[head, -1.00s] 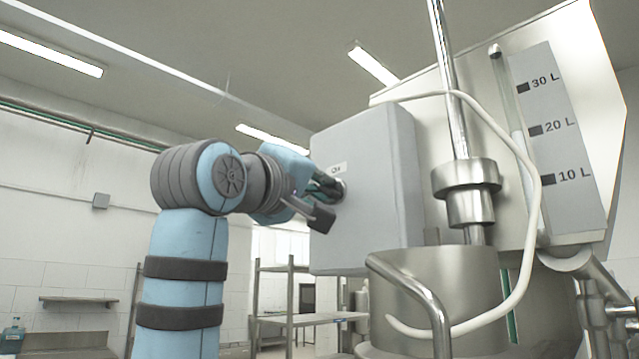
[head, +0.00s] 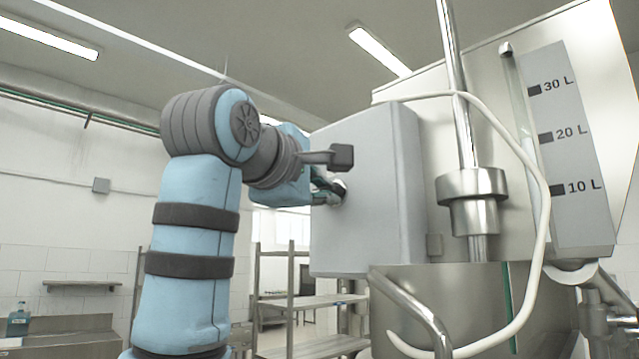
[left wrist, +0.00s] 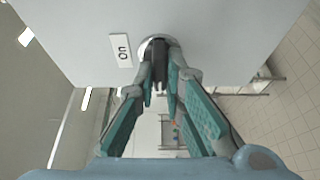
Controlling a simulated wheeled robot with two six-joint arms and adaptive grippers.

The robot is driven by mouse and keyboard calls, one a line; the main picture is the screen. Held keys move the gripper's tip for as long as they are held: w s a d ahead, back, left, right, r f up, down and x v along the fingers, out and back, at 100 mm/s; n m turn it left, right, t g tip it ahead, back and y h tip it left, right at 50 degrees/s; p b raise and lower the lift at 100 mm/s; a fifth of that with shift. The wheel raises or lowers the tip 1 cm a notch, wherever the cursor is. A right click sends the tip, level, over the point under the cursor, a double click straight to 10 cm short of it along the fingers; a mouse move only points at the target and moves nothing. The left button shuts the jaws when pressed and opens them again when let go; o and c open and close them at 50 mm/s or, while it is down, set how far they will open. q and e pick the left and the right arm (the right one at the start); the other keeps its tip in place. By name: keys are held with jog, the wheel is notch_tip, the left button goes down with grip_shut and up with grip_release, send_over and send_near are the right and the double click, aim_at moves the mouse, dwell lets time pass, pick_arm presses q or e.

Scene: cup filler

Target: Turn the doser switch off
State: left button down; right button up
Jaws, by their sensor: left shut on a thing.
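The doser box (head: 365,200) is a grey cabinet on the doser's side. Its switch (head: 339,187) is a dark knob in a round metal ring on the left face, partly hidden by my fingers. In the left wrist view the switch (left wrist: 158,44) sits beside a white "On" label (left wrist: 121,50). My left gripper (head: 330,193) is at that face, its teal-padded fingers closed around the knob. The left wrist view shows the fingertips (left wrist: 163,72) on both sides of the knob. My right gripper is not in view.
A steel tank (head: 530,150) with litre marks stands behind the box. A white hose (head: 545,200) loops down in front of it, near a steel rod (head: 456,100) and a curved pipe (head: 412,305). Steel shelves (head: 290,300) stand in the background.

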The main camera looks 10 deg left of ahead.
pick_arm(q)
jog(key=shift+f, duration=0.1)
dwell(0.3)
jog(key=c, duration=1.7)
grip_release()
jog(key=shift+d, duration=0.1)
jog(key=s, duration=0.3)
jog(key=s+a, duration=0.1)
jog(key=s, duration=0.3)
jog(key=shift+s+a, duration=0.2)
jog(key=shift+s, duration=0.05)
jog(key=shift+w, duration=0.15)
jog(key=shift+d, duration=0.1)
